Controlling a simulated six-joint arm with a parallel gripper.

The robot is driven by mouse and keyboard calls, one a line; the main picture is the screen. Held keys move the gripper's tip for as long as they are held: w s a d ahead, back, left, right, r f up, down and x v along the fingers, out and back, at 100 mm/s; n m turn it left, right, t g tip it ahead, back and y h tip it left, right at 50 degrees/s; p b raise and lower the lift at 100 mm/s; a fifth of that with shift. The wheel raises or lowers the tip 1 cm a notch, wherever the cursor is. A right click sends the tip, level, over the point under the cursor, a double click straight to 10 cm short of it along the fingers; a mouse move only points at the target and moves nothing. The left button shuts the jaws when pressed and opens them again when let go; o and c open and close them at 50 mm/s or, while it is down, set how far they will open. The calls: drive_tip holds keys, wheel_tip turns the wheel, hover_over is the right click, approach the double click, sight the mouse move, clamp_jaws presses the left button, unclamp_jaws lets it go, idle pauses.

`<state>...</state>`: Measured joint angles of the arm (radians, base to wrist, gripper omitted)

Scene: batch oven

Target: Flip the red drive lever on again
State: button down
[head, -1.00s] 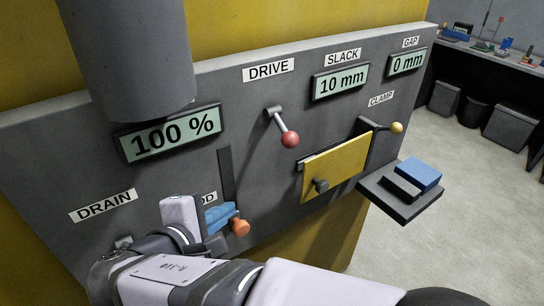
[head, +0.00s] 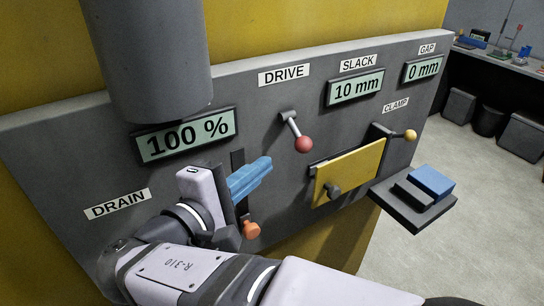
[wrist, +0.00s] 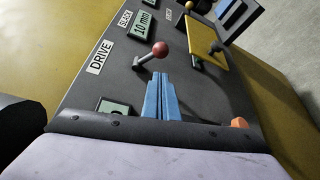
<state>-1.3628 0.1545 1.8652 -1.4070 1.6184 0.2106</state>
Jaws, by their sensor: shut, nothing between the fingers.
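The red drive lever (head: 303,143) has a grey stem and a red ball knob. It sits under the DRIVE label (head: 284,75) and tilts down to the right. In the wrist view the red knob (wrist: 160,49) is just beyond my fingertips. My gripper (head: 265,163) has blue fingers, shut together and empty. It is left of and a little below the knob, apart from it in the head view. In the wrist view the fingers (wrist: 161,80) point toward the lever.
An orange knob (head: 251,230) on a slot is below my gripper. A yellow flap (head: 348,172) and the CLAMP lever (head: 409,136) are to the right. A shelf (head: 418,214) holding a blue block (head: 432,181) juts out. A grey cylinder (head: 150,55) hangs at upper left.

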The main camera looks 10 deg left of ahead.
sight(296, 133)
drive_tip(key=p+x, duration=0.4)
drive_tip(key=x, duration=0.5)
drive_tip(key=shift+w+d, duration=0.15)
drive_tip(key=shift+w, duration=0.1)
